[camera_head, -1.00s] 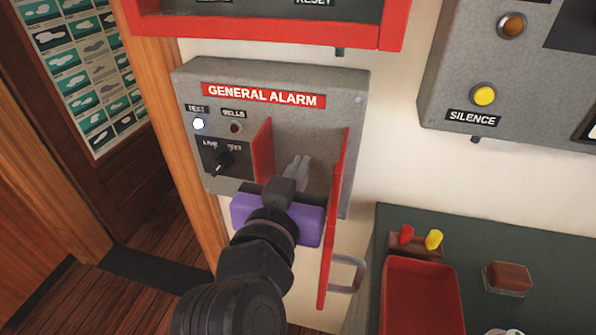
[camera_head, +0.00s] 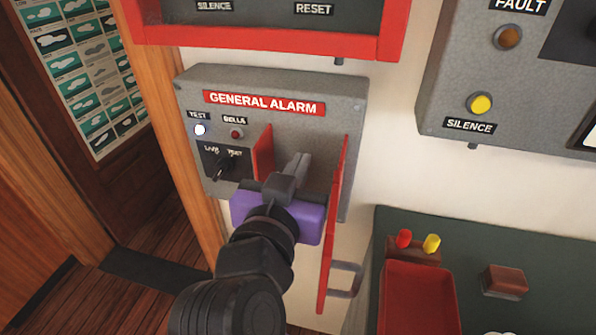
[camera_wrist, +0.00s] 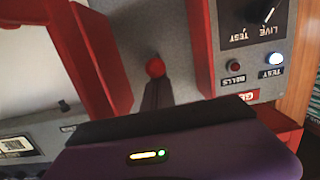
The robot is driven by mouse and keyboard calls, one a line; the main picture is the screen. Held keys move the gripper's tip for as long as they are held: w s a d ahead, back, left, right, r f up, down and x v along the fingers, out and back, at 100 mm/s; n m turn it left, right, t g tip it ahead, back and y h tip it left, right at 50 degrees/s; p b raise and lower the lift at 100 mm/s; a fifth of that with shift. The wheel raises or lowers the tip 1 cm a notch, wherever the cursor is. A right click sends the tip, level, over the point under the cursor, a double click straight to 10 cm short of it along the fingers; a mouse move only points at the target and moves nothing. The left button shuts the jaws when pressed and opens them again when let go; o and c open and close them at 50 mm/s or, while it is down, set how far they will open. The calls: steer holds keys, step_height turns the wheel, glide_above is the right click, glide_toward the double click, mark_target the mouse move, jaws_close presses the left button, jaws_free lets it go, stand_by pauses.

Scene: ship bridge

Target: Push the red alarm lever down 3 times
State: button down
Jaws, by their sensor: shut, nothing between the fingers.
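The grey general alarm box (camera_head: 345,100) is on the wall. Two red side guards, a left one (camera_head: 263,153) and a longer right one (camera_head: 335,215), flank the lever space. My gripper (camera_head: 301,160) reaches between them with its fingers together and empty. In the wrist view the red round knob of the lever (camera_wrist: 155,67) shows just beyond my fingertips (camera_wrist: 155,88). I cannot tell whether they touch. In the head view my gripper hides the lever.
A lit white test lamp (camera_head: 200,130), a dark red bells lamp (camera_head: 236,134) and a black switch (camera_head: 219,172) are left of the guards. A red-framed panel (camera_head: 260,45) hangs above. A green desk (camera_head: 480,235) with a red tray (camera_head: 418,300) is at lower right.

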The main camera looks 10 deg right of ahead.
steer(key=shift+r+p, duration=0.8)
steer(key=shift+r, duration=0.5)
steer(key=shift+s, duration=0.15)
steer(key=f+v, duration=0.1)
steer(key=v, duration=0.7)
steer(key=shift+s+a+r+p, duration=0.2)
steer(key=shift+s+r+p, duration=0.15)
steer(key=shift+r, duration=0.1)
stand_by(0.5)
